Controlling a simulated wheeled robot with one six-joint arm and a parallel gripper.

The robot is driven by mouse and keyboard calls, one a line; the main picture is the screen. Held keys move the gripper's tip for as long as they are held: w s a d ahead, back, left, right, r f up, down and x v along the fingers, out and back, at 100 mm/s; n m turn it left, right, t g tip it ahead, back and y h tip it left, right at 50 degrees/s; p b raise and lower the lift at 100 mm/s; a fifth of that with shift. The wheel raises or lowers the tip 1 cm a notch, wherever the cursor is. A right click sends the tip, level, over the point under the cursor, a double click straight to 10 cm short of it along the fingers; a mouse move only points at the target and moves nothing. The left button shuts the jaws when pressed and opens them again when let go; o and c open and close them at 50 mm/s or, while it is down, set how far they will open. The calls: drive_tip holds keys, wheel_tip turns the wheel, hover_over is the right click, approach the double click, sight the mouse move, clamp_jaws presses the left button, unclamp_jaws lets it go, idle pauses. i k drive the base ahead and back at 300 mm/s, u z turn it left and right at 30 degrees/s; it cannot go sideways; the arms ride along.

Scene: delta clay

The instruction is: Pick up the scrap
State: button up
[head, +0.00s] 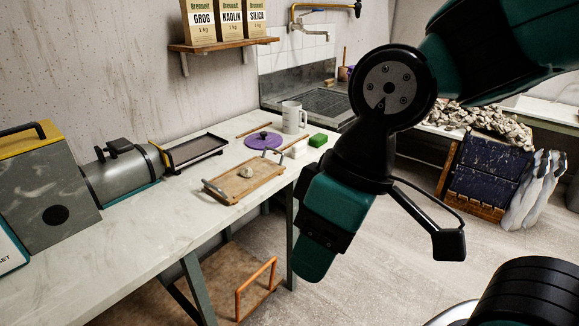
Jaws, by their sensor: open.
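A small pale lump of clay, which looks like the scrap (246,172), lies on a wooden board with metal handles (232,188) on the worktable. My gripper (382,258) hangs in front of the table's right end, to the right of the board and well apart from it. Its jaws are open, and I see nothing held between them. My arm covers part of the view behind the table's end.
A machine with a grey barrel (121,175) and a dark tray (195,151) fill the left. The table's front left is clear.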

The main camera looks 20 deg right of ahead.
sight(246, 172)
drive_tip(key=u, duration=0.5)
drive_tip(key=k, duration=1.3)
drive_tip(key=z, duration=0.05)
drive_tip(key=i, duration=0.55)
drive_tip(key=z, duration=0.95)
drive_tip(key=i, duration=1.5)
drive_tip(key=u, duration=1.2)
drive_tip(key=i, duration=0.5)
drive_tip(key=u, duration=0.6)
